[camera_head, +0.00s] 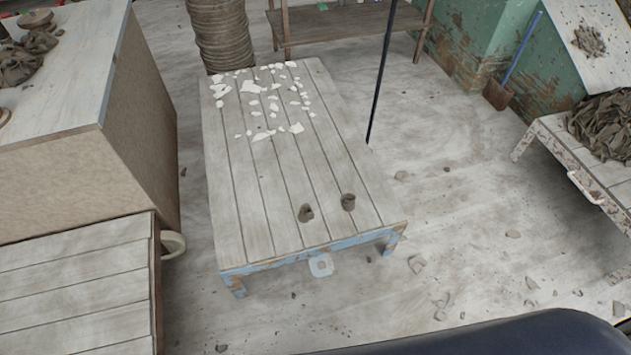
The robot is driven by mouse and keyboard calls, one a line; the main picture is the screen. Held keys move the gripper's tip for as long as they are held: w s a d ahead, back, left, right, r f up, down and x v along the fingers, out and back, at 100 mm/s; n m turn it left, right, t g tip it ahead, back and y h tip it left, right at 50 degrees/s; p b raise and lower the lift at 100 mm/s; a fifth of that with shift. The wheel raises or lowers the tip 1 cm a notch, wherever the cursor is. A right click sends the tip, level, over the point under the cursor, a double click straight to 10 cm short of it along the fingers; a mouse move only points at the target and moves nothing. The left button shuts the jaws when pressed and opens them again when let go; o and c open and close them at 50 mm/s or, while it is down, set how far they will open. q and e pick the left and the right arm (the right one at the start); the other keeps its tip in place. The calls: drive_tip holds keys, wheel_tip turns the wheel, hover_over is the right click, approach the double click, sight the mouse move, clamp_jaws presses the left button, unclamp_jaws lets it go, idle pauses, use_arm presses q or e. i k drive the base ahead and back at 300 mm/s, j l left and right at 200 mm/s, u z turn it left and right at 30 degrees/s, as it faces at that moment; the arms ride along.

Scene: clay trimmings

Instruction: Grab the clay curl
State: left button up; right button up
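Two small grey-brown clay pieces stand near the front end of the low plank table. The left clay piece (306,213) looks like a small curled lump with a darker top. The right clay piece (348,202) is similar, more like a short upright roll, and stands apart from it. I cannot tell for sure which one is the clay curl. Neither of my grippers is in view.
The low plank table (260,185) has many white shards (265,105) at its far end. A cabinet (80,165) stands left, a bench (550,140) with a clay heap (603,125) right. Crumbs litter the floor. A thin dark pole (382,70) rises behind the table.

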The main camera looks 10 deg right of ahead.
sight(349, 206)
drive_tip(key=z, duration=0.55)
drive_tip(key=i+l+u, duration=0.1)
drive_tip(key=l, duration=0.25)
drive_tip(key=i+l+u, duration=0.15)
drive_tip(key=l, duration=0.25)
drive_tip(key=i+l+u, duration=0.1)
drive_tip(key=l, duration=0.3)
drive_tip(key=i, duration=0.05)
